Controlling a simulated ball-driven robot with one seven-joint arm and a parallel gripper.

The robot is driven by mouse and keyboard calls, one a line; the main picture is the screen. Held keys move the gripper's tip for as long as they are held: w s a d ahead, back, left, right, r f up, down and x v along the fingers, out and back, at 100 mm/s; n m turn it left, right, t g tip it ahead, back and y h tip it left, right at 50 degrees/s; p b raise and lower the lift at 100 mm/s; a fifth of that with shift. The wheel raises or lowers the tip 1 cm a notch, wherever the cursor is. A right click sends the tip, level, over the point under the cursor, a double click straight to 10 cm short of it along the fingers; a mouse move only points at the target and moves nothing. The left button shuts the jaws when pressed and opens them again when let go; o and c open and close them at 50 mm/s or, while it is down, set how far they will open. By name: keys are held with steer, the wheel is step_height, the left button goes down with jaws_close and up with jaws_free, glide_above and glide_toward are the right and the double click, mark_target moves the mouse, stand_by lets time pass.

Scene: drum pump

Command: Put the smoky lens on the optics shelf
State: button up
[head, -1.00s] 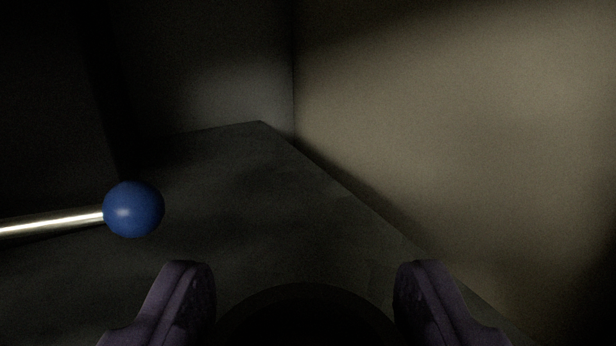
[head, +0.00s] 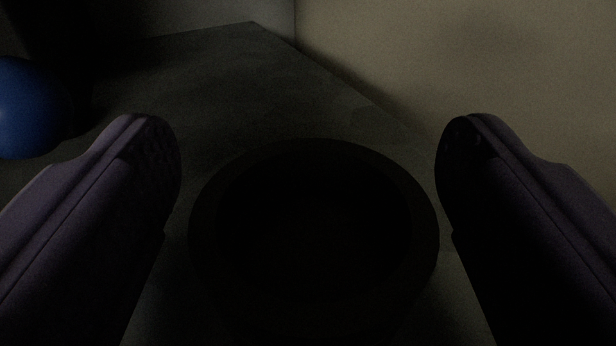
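A dark, round, hollow-looking thing with a thick rim, possibly the smoky lens (head: 208,240), sits low in the middle of the head view. It is nearly black, and its inside and base cannot be made out. My gripper (head: 308,165) has its two purple fingers wide apart, one on each side of this round thing. A narrow gap shows beside the rim on both sides, so the fingers look open around it rather than shut on it. The optics shelf cannot be told for sure.
A dark grey flat surface (head: 215,90) lies beyond my fingers and runs back to a corner. A pale beige wall (head: 480,55) rises along its right side. A blue ball (head: 25,108) is cut off at the left edge. The far left is very dark.

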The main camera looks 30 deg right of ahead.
steer(key=shift+r, duration=0.25)
steer(key=b+v, duration=0.1)
steer(key=v, duration=1.1)
